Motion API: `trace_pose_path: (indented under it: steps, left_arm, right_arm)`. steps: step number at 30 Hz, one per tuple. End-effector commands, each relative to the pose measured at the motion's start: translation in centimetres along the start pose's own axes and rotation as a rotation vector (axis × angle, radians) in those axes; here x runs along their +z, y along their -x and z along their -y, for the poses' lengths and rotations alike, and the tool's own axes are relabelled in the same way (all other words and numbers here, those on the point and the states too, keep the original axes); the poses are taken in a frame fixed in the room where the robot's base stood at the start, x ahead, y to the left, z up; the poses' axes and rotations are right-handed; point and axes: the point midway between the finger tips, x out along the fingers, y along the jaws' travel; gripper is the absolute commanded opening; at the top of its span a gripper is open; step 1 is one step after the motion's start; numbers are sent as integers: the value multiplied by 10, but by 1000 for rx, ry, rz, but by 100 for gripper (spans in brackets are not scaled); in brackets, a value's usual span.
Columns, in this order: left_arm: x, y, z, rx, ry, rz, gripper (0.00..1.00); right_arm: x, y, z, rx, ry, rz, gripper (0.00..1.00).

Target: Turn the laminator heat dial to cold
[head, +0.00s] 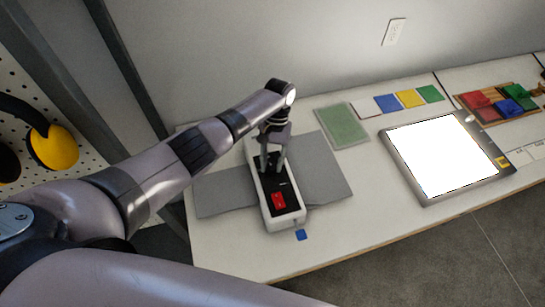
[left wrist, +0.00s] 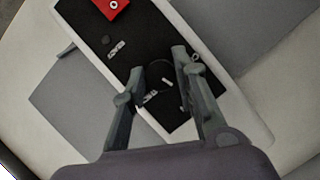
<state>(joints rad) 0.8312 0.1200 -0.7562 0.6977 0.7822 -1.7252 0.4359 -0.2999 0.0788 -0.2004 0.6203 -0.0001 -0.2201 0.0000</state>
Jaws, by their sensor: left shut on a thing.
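The laminator (head: 290,217) is a long white unit with a black top panel and a red switch (head: 279,200) near its front end. In the left wrist view the laminator's black panel (left wrist: 90,35) runs diagonally, with the red switch (left wrist: 114,5) at the top. My left gripper (head: 272,162) points down onto the panel's far part. In the left wrist view its fingers (left wrist: 160,68) stand on both sides of the round black dial (left wrist: 164,82), which has a light pointer mark, and are shut on it. Small white labels lie near the dial; their wording is unreadable. My right gripper is not in view.
Grey sheets (head: 328,178) lie on both sides of the laminator. A green mat (head: 342,126), coloured squares (head: 410,98) and a bright light panel (head: 437,155) lie to the right on the white table. A small blue piece (head: 301,235) lies at the laminator's front.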

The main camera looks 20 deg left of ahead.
Motion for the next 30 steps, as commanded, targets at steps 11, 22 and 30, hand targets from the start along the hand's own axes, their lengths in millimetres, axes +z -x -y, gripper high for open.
trace_pose_path:
  steps: [11,22,30]
  left_arm:
    - [0,3,2,141,332,-4,0]
    - [0,1,4,276,656,-6,0]
    - [1,1,5,373,888,-7,0]
  right_arm:
    - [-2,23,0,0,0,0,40]
    - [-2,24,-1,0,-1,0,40]
    - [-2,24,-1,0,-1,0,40]
